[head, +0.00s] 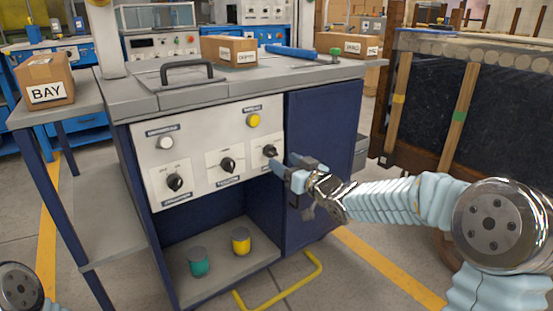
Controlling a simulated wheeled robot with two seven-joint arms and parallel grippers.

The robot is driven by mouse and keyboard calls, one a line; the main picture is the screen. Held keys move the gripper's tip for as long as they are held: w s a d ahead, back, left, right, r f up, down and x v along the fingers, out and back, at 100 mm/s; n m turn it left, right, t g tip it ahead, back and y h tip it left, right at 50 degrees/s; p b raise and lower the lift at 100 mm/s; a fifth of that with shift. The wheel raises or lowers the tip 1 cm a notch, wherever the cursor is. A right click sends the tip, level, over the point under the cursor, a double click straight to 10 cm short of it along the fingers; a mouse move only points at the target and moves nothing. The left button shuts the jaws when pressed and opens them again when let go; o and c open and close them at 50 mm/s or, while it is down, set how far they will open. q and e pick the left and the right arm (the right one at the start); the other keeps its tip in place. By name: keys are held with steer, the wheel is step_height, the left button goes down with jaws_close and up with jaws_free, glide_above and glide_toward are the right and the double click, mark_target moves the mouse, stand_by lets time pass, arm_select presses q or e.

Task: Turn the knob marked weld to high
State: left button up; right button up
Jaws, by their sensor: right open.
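A light grey control panel (208,149) on the front of the blue cabinet carries three black knobs: a left knob (175,182), a middle knob (228,165) and a right knob (269,151). Each has a small label, too small to read, so I cannot tell which one is marked weld or where high lies. My right gripper (281,168) is open, with its fingertips close below and right of the right knob. I cannot tell whether they touch it. My left gripper is out of view.
Above the knobs are a white button (166,143) and a yellow button (253,120). A teal can (199,262) and a yellow can (240,240) stand on the lower shelf. A BAY box (46,80) sits on the left side table. A yellow floor rail (300,285) runs in front.

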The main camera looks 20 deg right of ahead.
mark_target(274, 155)
steer(key=shift+x, duration=2.35)
steer(key=shift+c, duration=0.4)
steer(key=c, duration=1)
